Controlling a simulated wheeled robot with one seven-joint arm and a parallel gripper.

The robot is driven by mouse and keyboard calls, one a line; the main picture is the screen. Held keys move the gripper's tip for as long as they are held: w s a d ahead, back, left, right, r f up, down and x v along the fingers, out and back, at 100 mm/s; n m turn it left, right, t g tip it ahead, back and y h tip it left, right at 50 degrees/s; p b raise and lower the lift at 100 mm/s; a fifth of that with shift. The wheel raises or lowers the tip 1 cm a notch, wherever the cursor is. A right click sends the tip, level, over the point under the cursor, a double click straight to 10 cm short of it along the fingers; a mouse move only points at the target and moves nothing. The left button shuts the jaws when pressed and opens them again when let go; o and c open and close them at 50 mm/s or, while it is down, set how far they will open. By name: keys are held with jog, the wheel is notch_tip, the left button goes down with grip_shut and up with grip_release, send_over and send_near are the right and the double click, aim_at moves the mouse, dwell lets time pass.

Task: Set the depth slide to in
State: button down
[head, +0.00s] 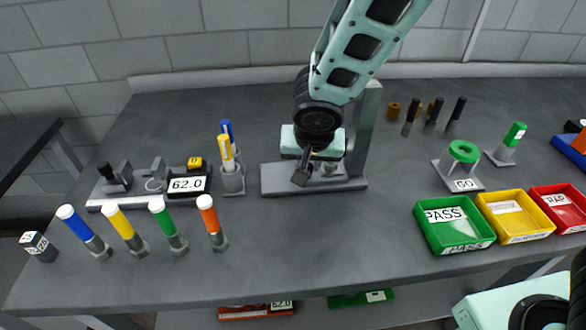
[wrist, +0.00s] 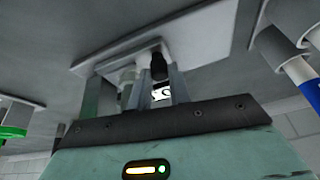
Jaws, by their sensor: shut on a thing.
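A grey fixture with a flat base (head: 277,181) and an upright column (head: 366,112) stands at mid-table. My gripper (head: 305,176) is down over its base, tilted, and hides much of it in the head view. In the wrist view, my gripper (wrist: 157,84) is shut on the depth slide, whose dark knob (wrist: 158,67) shows between the fingers. A small black-and-white label (wrist: 161,92) shows below the knob, partly hidden. Its marking cannot be read clearly, so I cannot tell the slide's setting.
A holder (head: 232,181) with blue and yellow pens stands left of the fixture, near a gauge showing 62.0 (head: 187,184). Several coloured-top plugs stand at front left. A GO ring gauge (head: 463,153) and green (head: 455,245), yellow and red trays are at right. The front middle is clear.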

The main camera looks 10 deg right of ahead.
jog(key=shift+d, duration=0.25)
jog(key=c, duration=1.3)
grip_release()
jog(key=shift+d, duration=0.1)
jog(key=shift+s+r, duration=0.1)
jog(key=shift+r, duration=0.2)
jog(key=v, duration=1.6)
jog(key=shift+r, duration=0.4)
jog(key=shift+s, duration=0.15)
jog(key=s+d+f+n+g, duration=0.1)
jog(key=s+f+n+g, duration=0.1)
jog(key=s+n, duration=0.3)
jog(key=s+d+f+n+g+y, duration=0.1)
jog(key=s+f+n, duration=0.4)
jog(key=s, duration=0.7)
jog(key=shift+d+f+g, duration=0.2)
jog(key=shift+d+g, duration=0.6)
